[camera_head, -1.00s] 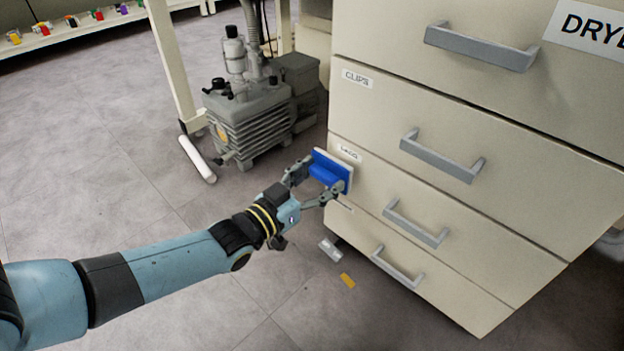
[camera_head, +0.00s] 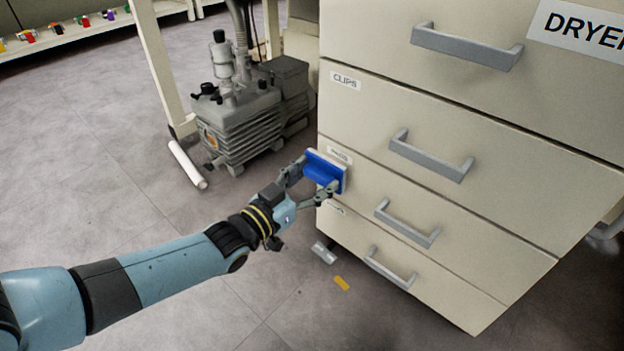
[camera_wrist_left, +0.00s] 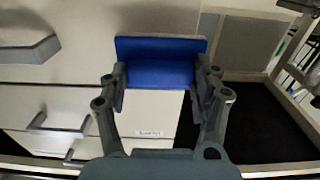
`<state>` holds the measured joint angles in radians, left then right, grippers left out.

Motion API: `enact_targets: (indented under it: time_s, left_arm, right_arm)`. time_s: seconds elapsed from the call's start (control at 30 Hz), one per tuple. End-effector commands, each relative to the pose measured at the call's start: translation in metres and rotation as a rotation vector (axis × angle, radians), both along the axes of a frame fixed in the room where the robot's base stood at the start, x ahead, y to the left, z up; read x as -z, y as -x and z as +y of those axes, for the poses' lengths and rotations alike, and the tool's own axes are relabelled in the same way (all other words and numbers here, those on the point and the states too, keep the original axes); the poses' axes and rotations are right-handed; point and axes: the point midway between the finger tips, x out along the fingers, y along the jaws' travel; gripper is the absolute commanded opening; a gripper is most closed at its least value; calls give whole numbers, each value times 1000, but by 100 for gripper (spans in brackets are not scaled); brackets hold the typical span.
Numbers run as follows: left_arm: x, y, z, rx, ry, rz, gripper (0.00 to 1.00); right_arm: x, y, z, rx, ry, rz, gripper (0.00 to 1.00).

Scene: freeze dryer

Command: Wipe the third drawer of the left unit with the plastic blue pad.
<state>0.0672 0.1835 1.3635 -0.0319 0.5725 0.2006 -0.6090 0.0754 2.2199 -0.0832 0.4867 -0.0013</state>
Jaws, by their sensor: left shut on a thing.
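The blue pad (camera_head: 322,172) has a blue grip and a pale flat face turned toward the drawers. My left gripper (camera_head: 314,181) is shut on its blue grip. The pad also shows between the fingers in the left wrist view (camera_wrist_left: 160,72). The third drawer is closed and has a grey bar handle (camera_head: 408,226). My right gripper is not in view.
The clips drawer (camera_head: 345,110) is above, and the bottom drawer (camera_head: 430,285) is below. A grey pump (camera_head: 240,125) stands on the floor left of the unit, beside a white tube (camera_head: 188,164). A yellow piece (camera_head: 341,283) lies on the floor. Open floor is at left.

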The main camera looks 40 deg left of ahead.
Motion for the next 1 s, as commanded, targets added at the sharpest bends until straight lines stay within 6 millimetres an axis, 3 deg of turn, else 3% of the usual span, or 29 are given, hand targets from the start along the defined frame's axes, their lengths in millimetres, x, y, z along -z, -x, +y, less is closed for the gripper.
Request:
enact_targets:
  time_s: [1.0]
  left_arm:
    - [-1,-16,-6,0,1,-1,39]
  right_arm:
    - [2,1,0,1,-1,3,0]
